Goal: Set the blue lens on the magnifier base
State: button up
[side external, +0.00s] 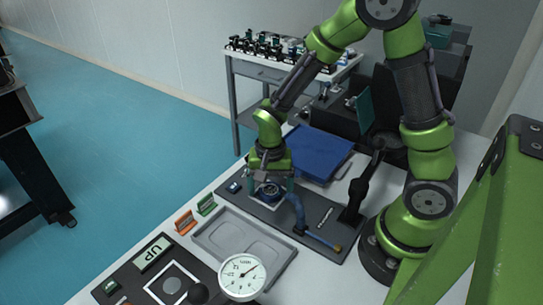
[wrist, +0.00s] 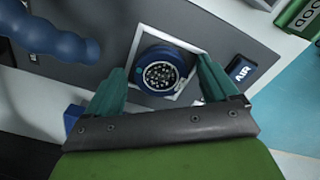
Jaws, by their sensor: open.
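The blue lens (wrist: 160,72), a round dark-blue piece with a speckled dark centre, sits inside a white square outline on a dark grey mat. It also shows in the side view (side external: 268,191), partly hidden by my gripper. My gripper (wrist: 160,66) is open, its two teal fingers on either side of the lens. I cannot tell whether they touch it. In the side view a dark board (side external: 143,279) marked "UP" has a white square with a grey disc (side external: 172,285). I cannot tell for certain which thing is the magnifier base.
A grey tray (side external: 222,229), a round dial gauge (side external: 242,275), orange (side external: 185,222) and green (side external: 206,205) holders stand nearer the front. A blue flat bin (side external: 318,152) lies behind. An "AIR" tag (wrist: 241,72) is close by.

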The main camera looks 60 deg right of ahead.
aim_at(271, 190)
notch_tip(271, 190, up, 12)
jog(key=s+a+r+n+t+y, duration=0.1)
jog(key=s+r+n+t+y, duration=0.1)
jog(key=s+r+n+t, duration=0.5)
notch_tip(271, 190, up, 4)
jog(key=shift+s+f, duration=0.1)
jog(key=shift+s, duration=0.8)
dwell(0.6)
